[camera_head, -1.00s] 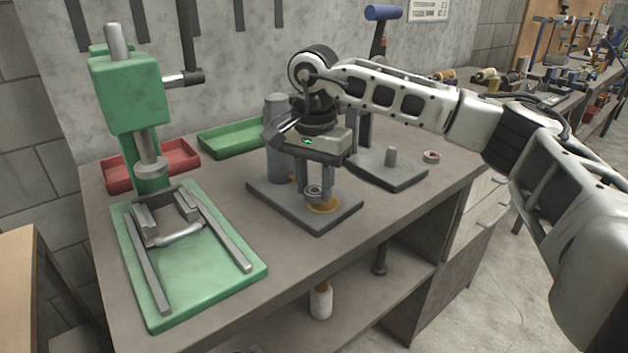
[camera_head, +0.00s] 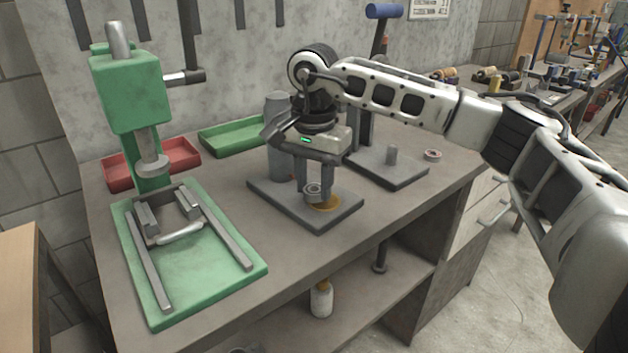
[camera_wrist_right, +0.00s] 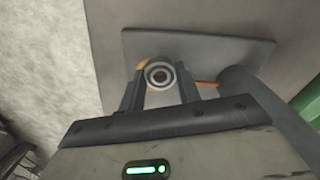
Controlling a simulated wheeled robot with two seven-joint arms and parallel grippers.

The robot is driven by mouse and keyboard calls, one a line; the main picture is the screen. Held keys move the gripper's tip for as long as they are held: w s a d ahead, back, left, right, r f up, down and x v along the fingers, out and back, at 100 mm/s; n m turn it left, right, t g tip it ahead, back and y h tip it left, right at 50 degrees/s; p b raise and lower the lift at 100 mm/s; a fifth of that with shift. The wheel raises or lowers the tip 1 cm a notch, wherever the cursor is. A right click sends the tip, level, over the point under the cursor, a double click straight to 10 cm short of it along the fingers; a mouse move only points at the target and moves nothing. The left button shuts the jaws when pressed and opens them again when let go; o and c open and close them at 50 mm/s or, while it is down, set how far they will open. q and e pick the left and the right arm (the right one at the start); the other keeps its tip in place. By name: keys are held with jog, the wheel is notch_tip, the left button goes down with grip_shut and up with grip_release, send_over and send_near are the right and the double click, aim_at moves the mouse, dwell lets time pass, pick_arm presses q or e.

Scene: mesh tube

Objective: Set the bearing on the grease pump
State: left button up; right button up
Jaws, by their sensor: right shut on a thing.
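The bearing (camera_head: 314,189), a small grey metal ring, is between the fingertips of my right gripper (camera_head: 316,187). The right wrist view shows the bearing (camera_wrist_right: 159,75) face-on between the two fingers. The grease pump (camera_head: 265,194) is a dark grey plate with a grey cylinder (camera_head: 277,105) at its back left. A round yellow-orange pad (camera_head: 328,205) lies on the plate, partly hidden by the bearing and fingers. The bearing overlaps the pad in both views; I cannot tell whether they touch. My left gripper is not in view.
A green press (camera_head: 127,92) with a green base stands left. Red (camera_head: 180,148) and green (camera_head: 225,140) trays lie at the back. A second grey plate (camera_head: 405,178) with a post stands right, with a small ring (camera_head: 432,155) beside it. The bench front is clear.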

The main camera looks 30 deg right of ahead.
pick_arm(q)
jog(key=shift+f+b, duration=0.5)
pick_arm(e)
jog(key=shift+f, duration=0.8)
jog(key=o, duration=1.1)
pick_arm(q)
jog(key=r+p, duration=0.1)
jog(key=p, duration=0.1)
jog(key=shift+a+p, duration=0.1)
jog(key=shift+p, duration=0.2)
pick_arm(e)
notch_tip(320, 180, up, 16)
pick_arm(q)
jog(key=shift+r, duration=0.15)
pick_arm(e)
jog(key=shift+s, duration=0.1)
